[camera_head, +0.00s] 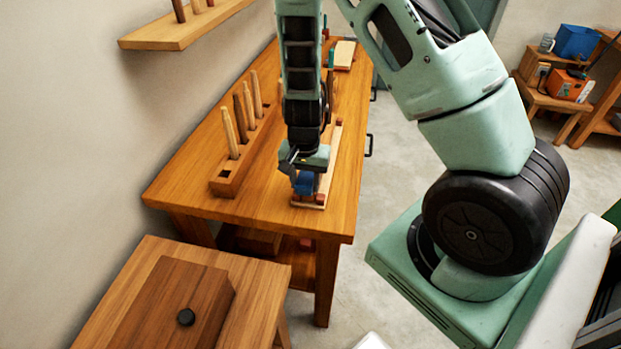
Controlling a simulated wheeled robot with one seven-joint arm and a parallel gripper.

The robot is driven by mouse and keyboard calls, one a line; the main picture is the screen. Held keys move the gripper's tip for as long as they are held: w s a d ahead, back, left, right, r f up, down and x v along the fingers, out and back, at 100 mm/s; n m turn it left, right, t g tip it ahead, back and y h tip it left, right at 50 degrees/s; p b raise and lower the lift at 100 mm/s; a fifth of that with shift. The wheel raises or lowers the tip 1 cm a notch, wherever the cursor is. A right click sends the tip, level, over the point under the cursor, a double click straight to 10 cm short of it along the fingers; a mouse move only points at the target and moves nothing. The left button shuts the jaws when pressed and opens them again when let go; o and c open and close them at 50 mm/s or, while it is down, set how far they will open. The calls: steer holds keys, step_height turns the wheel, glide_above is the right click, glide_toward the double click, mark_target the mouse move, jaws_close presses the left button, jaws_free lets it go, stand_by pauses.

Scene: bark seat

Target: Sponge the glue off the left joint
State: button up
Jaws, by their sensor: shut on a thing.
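My gripper (303,172) points down over the near end of the workbench (262,203). It is shut on a small blue block (304,184), which looks like the sponge. The block is low over the near end of a long pale wooden piece (332,150) with small reddish parts at its end. I cannot tell whether the block touches the wood. The joint under the block and any glue on it are hidden or too small to make out. My arm covers much of the wooden piece.
A wooden rack (228,176) with several upright tools stands left of my gripper. A wall shelf (180,30) hangs at upper left. A low table (140,285) with a brown box (180,305) stands in front. A pale block (344,55) lies at the bench's far end.

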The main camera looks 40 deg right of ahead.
steer(key=shift+w+a, duration=0.1)
steer(key=shift+s+d+f+b, duration=0.1)
steer(key=shift+s+d+b, duration=0.2)
steer(key=shift+b, duration=0.1)
steer(key=shift+s+d+b, duration=0.35)
steer(key=shift+s+d, duration=0.05)
steer(key=shift+s, duration=0.25)
step_height(320, 180, up, 6)
steer(key=p, duration=0.5)
steer(key=shift+p, duration=0.35)
